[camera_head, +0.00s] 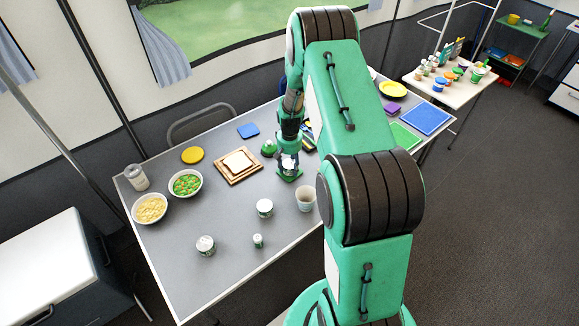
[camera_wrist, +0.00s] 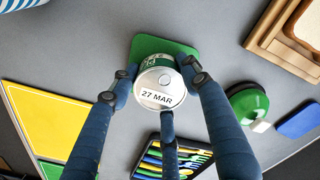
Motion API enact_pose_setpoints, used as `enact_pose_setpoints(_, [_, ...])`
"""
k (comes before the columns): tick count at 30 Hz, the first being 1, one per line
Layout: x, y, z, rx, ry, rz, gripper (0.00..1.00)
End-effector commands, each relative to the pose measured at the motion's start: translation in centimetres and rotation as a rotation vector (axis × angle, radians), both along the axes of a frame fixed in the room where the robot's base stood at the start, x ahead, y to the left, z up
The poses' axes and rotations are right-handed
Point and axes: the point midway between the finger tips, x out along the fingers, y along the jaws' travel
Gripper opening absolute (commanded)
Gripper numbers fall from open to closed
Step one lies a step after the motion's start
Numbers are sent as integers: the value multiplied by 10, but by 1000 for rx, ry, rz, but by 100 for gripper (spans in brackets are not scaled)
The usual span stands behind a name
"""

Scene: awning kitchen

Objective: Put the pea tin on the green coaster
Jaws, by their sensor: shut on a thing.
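The tin with a green and white side label (camera_wrist: 158,88) is in my gripper (camera_wrist: 160,84). Its pale lid with "27 MAR" on it faces the wrist camera, and its side label is only partly legible. The blue fingers are closed around it. The green coaster (camera_wrist: 146,49) is directly under the tin, with its far part showing beyond it. In the head view my gripper (camera_head: 289,156) holds the tin (camera_head: 289,166) upright over the coaster (camera_head: 291,178). I cannot tell whether the tin's base touches the coaster.
A wooden board (camera_head: 224,170) with bread lies to the left, and a green round item (camera_head: 268,149) is close behind. A cup (camera_head: 305,199) and another tin (camera_head: 264,208) stand in front. A cutlery-like tray (camera_wrist: 172,160) is close by.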

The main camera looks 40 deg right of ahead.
Motion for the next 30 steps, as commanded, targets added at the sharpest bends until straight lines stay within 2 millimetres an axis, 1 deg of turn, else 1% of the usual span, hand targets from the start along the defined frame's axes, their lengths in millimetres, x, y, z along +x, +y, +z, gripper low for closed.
enact_pose_setpoints(1, [0,0,-2,0,0,0,12])
enact_pose_setpoints(2, [0,0,-2,0,1,0,48])
enact_pose_setpoints(3, [0,0,-2,0,0,0,56])
enact_pose_setpoints(4, [0,0,-2,0,0,0,62])
enact_pose_setpoints(5, [0,0,-2,0,0,0,65])
enact_pose_setpoints(14, [0,0,-1,0,0,0,65])
enact_pose_setpoints(20, [1,0,7,-1,-2,0,65])
enact_pose_setpoints(26, [1,0,29,-1,-2,0,65])
enact_pose_setpoints(30, [1,0,51,-2,-4,0,65])
